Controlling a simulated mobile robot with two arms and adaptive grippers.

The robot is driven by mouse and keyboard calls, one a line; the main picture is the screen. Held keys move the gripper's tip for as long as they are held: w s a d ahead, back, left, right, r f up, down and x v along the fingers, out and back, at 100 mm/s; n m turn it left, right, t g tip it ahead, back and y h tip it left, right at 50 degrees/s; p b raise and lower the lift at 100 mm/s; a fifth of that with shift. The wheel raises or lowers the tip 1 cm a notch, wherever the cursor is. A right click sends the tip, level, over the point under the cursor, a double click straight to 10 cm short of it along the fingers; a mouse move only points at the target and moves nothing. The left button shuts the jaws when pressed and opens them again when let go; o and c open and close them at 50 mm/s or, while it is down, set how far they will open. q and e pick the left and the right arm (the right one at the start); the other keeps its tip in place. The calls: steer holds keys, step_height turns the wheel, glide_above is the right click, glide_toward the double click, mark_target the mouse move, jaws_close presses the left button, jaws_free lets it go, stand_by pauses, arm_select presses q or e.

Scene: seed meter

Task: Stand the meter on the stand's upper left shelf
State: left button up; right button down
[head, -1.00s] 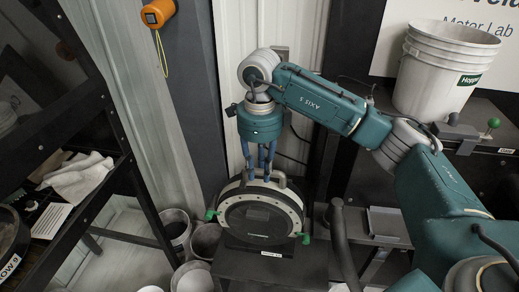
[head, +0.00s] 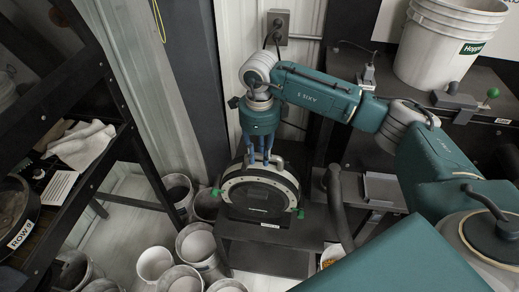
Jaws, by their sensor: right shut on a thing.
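The meter (head: 258,197) is a round black disc with a pale rim and green knobs at its lower left and right sides. It is upright, its face towards me, at the middle of the head view. My right gripper (head: 258,158) comes down from above with its blue fingers shut on the meter's top; the exact grip is partly hidden. Below the meter is a dark shelf (head: 270,256) of the stand with a small white label at its edge. I cannot tell whether the meter's underside touches it. My left gripper is not in view.
A dark rack on the left holds a white cloth (head: 82,147) and a round unit (head: 22,212) labelled ROW 9. Several pale buckets (head: 155,264) stand on the floor left of the shelf. A large white bucket (head: 445,48) stands at the upper right. A wall outlet (head: 278,27) is behind my arm.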

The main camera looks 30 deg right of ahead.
steer(key=shift+w+a+r, duration=0.1)
steer(key=shift+r, duration=0.15)
steer(key=c, duration=1.8)
jaws_free()
steer(key=shift+f, duration=0.25)
steer(key=o, duration=0.3)
steer(key=shift+s, duration=0.25)
steer(key=shift+s+r, duration=0.1)
steer(key=shift+r, duration=0.1)
steer(key=shift+w+r+b, duration=0.2)
steer(key=shift+r+b, duration=0.1)
steer(key=shift+b, duration=0.05)
steer(key=shift+s+r+b, duration=0.15)
steer(key=shift+r+b, duration=1.75)
steer(key=shift+r, duration=3.75)
